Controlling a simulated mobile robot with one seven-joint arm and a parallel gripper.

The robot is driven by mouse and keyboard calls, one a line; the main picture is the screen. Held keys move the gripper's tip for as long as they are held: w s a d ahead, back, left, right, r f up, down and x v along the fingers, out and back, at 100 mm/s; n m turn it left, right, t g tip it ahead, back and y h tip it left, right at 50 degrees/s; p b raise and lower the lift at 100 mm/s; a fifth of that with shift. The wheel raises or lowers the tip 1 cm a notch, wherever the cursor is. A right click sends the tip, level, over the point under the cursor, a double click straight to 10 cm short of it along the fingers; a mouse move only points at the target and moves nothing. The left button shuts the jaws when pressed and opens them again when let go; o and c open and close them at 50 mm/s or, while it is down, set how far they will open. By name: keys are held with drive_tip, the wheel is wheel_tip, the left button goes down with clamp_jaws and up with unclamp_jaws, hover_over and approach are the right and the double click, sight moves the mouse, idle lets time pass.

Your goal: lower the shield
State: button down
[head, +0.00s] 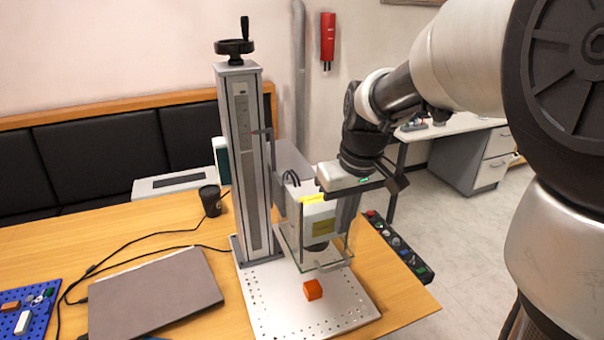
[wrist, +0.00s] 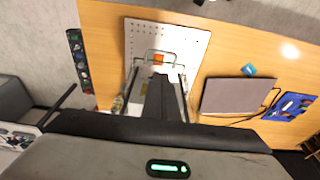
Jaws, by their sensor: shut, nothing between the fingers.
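The laser marker (head: 245,160) stands on the table, with a tall grey column and a white-grey head (head: 320,218). A clear shield (head: 318,262) with a thin metal frame hangs around the lower part of the head, above the perforated base plate (head: 350,312). In the wrist view the shield's frame (wrist: 152,52) shows just beyond the fingers. My gripper (wrist: 159,80) is shut and empty, over the marker head and close to the shield; whether it touches cannot be told. Its fingertips are not clear in the head view. An orange block (head: 313,290) lies on the plate near the shield's lower edge.
A closed laptop (head: 150,292), a black cup (head: 210,200) and cables lie left of the marker. A blue pegboard (head: 30,312) is at the far left. A black control box (head: 400,247) runs along the table's right edge. The column has a handwheel (head: 234,46).

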approach(338, 267)
drive_tip(key=f, duration=0.1)
drive_tip(key=w+f, duration=0.1)
drive_tip(key=f, duration=0.1)
drive_tip(key=w+f, duration=0.1)
drive_tip(key=f, duration=0.1)
drive_tip(key=shift+a, duration=0.3)
drive_tip(key=shift+f, duration=0.5)
wheel_tip(338, 267, down, 18)
drive_tip(key=b, duration=1.3)
drive_tip(key=shift+f, duration=0.15)
drive_tip(key=shift+s+f, duration=0.1)
drive_tip(key=shift+s, duration=0.1)
